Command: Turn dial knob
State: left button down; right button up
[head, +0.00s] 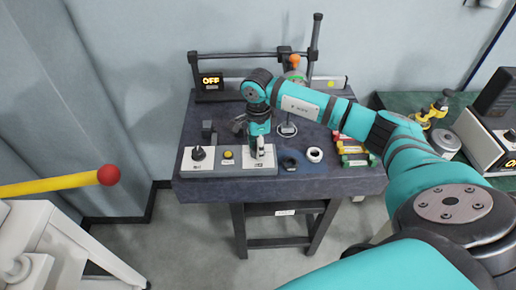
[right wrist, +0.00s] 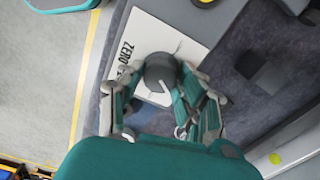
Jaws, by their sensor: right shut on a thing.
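The control panel (head: 214,168) lies along the front edge of the dark workbench. The dial knob (right wrist: 160,72) is dark grey and round with a light pointer line, on a white plate (right wrist: 128,30) marked "ZERO" in the right wrist view. My right gripper (head: 259,147) comes down from above onto the panel's right end and hides most of this knob in the head view. In the right wrist view its fingers (right wrist: 160,80) are on both sides of the knob, shut on it. My left gripper is not in view.
A second black knob (head: 198,154) and a yellow button (head: 228,155) are on the panel to the left. A black ring (head: 289,164), a white ring (head: 315,155) and coloured blocks (head: 354,155) lie to the right.

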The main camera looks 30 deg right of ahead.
jog(key=shift+r+m, duration=0.1)
jog(key=shift+m, duration=0.5)
jog(key=o, duration=1.2)
jog(key=shift+c, duration=0.2)
notch_tip(320, 180, up, 12)
